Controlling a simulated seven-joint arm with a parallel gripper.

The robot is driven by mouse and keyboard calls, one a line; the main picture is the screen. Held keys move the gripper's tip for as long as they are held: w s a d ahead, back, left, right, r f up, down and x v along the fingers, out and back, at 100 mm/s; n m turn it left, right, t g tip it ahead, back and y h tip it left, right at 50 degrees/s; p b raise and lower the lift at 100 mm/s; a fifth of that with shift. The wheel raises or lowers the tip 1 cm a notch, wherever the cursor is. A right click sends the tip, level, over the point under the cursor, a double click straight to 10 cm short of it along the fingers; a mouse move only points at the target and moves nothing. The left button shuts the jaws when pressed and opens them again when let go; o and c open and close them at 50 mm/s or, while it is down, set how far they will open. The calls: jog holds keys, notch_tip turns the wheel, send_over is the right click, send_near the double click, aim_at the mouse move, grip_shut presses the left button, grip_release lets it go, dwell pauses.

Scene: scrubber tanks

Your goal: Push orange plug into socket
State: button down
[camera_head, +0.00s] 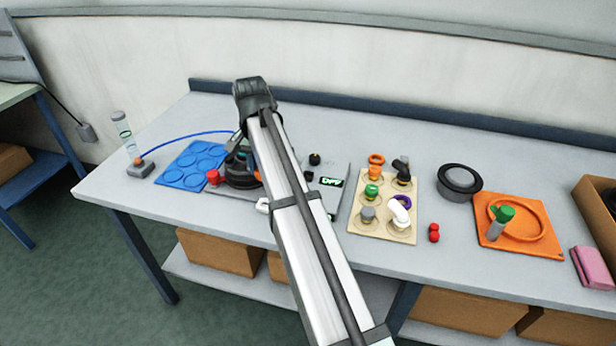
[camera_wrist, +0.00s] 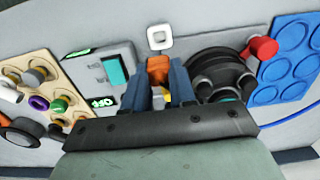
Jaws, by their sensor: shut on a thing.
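My gripper (camera_wrist: 160,80) shows in the wrist view with its two blue fingers shut on the orange plug (camera_wrist: 158,67). The plug's far end sticks out past the fingertips, and a yellow part shows between the fingers. A white square socket (camera_wrist: 159,37) with a grey centre is on the grey panel straight ahead of the plug. The plug and socket look apart in this view, but the depth between them is unclear. In the head view my arm hides most of the gripper, and a small bit of orange (camera_head: 258,176) shows beside it.
A black round fixture (camera_wrist: 222,75) with a red knob (camera_wrist: 262,48) stands close right of the gripper in the wrist view. Left is a unit with a green display (camera_wrist: 102,102). A beige board (camera_head: 355,223) with fittings and a blue mat (camera_head: 190,166) flank the panel.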

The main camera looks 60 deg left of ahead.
jog(key=w+a, duration=0.1)
jog(key=w, duration=1.4)
jog(key=shift+a, duration=0.2)
jog(key=shift+f, duration=0.15)
jog(key=shift+f, duration=2.15)
jog(key=shift+f, duration=0.95)
jog(key=shift+c, duration=1.8)
grip_release()
